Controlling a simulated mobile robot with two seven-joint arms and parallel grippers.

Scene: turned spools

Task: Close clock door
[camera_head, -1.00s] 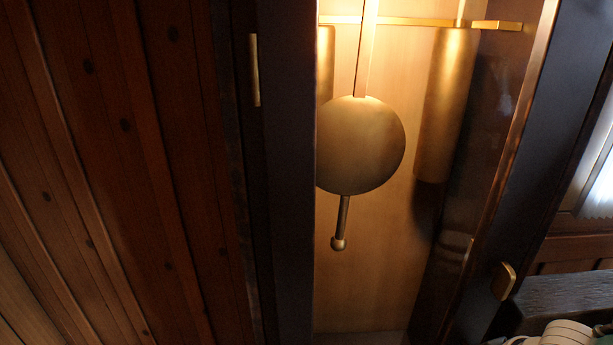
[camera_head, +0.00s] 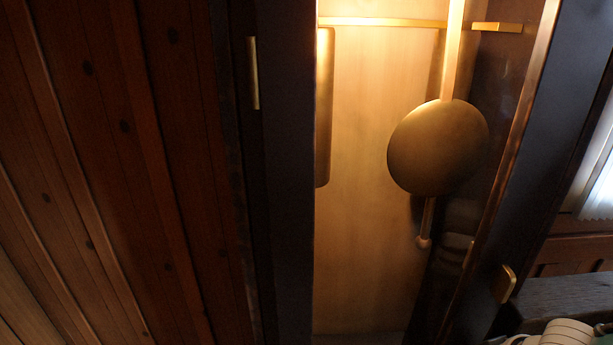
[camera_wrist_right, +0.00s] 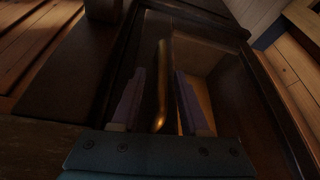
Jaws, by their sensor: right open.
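The clock case (camera_head: 287,200) is dark, with a lit, pale wood interior. A round brass pendulum (camera_head: 438,147) hangs at the right of the opening. A dark upright with a copper-coloured edge (camera_head: 525,110) borders the opening at right and looks like the door's frame; how far the door stands open I cannot tell. A small brass handle (camera_head: 505,282) is low on it. In the right wrist view my right gripper (camera_wrist_right: 162,85) is open, with a slim brass bar, seemingly the handle, between its two fingers; contact is unclear. My left gripper is in no view.
A dark red plank wall (camera_head: 110,170) fills the left. A brass weight (camera_head: 325,105) hangs inside the case. A dark ledge (camera_head: 570,295) and pale rounded shapes (camera_head: 565,332), not clearly identifiable, are at lower right.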

